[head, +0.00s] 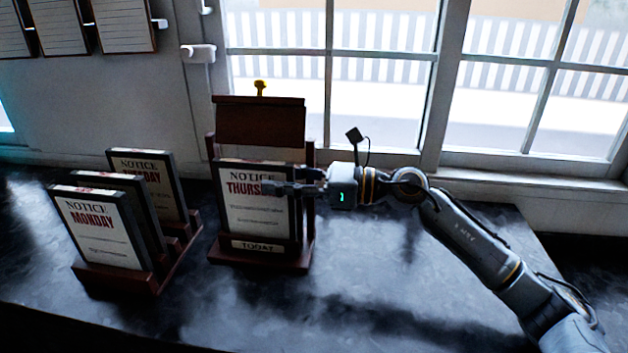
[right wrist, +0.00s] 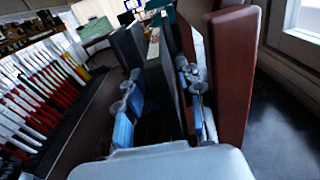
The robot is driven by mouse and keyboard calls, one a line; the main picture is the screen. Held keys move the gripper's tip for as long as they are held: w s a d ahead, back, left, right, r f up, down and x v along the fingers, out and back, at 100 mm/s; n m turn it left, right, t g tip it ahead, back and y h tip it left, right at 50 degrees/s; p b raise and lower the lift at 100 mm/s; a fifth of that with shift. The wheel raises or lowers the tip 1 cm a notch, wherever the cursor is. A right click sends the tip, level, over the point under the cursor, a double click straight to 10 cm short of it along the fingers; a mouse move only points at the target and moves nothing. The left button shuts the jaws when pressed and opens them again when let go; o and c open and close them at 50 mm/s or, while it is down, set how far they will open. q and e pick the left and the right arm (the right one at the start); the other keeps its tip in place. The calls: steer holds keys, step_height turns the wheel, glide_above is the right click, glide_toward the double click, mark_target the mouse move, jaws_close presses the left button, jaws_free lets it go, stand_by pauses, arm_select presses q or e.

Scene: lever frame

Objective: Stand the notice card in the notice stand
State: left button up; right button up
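The notice card (head: 243,211), a dark-framed white card reading "NOTICE THURS…", stands upright in the dark red notice stand (head: 262,261), behind its "TODAY" plate. My right gripper (head: 283,182) is at the card's right edge, one finger in front of its face and part of the lettering covered. In the right wrist view, the two blue-padded fingers (right wrist: 163,112) straddle the card's dark edge (right wrist: 167,85). The right finger lies between the card and the stand's red-brown back (right wrist: 232,75). Whether both pads press on the card is unclear. My left gripper is out of view.
A wooden rack (head: 115,279) at left holds several notice cards, with "MONDAY" (head: 97,229) in front and "TUESDAY" (head: 150,186) at the back. A window is behind. The dark counter at front right is clear.

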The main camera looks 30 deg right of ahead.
steer(key=v, duration=0.9)
steer(key=shift+d, duration=0.2)
steer(key=shift+s, duration=0.1)
